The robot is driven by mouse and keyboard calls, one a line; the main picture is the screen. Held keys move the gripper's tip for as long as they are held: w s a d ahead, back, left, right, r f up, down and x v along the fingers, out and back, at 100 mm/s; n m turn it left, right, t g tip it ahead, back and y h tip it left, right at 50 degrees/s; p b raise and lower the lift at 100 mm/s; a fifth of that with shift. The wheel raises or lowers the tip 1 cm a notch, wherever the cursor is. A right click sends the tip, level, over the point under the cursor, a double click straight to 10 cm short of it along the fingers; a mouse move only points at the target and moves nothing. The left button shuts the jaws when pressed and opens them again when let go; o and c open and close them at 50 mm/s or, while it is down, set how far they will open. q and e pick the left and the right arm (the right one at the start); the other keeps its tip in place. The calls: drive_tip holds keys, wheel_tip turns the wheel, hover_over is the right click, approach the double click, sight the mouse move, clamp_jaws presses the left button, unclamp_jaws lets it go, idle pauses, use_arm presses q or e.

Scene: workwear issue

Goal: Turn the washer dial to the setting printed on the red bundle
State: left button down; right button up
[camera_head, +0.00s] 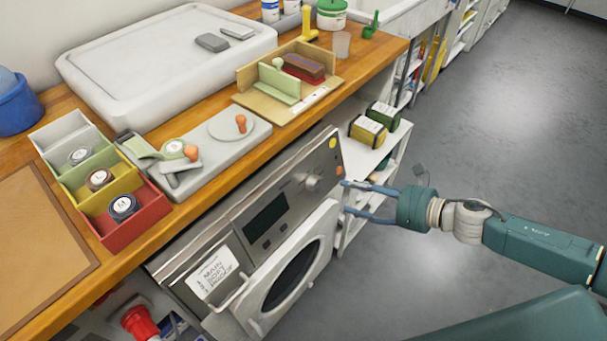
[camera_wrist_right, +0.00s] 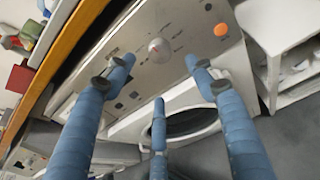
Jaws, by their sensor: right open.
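The washer (camera_head: 215,235) stands under the wooden counter, its panel facing my right arm. Its silver dial (camera_head: 313,183) is on the panel; it also shows in the right wrist view (camera_wrist_right: 159,50), ahead of the spread fingertips. Its pointer and printed settings are too small to read. My right gripper (camera_head: 348,198) is open and empty, right of the dial and apart from it. No bundle is clearly the red one. A red and brown item (camera_head: 303,68) lies in the wooden tray (camera_head: 250,100); no setting is readable on it. My left gripper is out of view.
A sorter with grey, yellow and red bins (camera_head: 150,222) stands on the counter. Open floor lies to the right.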

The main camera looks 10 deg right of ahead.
sight(320, 185)
drive_tip(key=x, duration=1.1)
drive_tip(key=shift+p, duration=0.3)
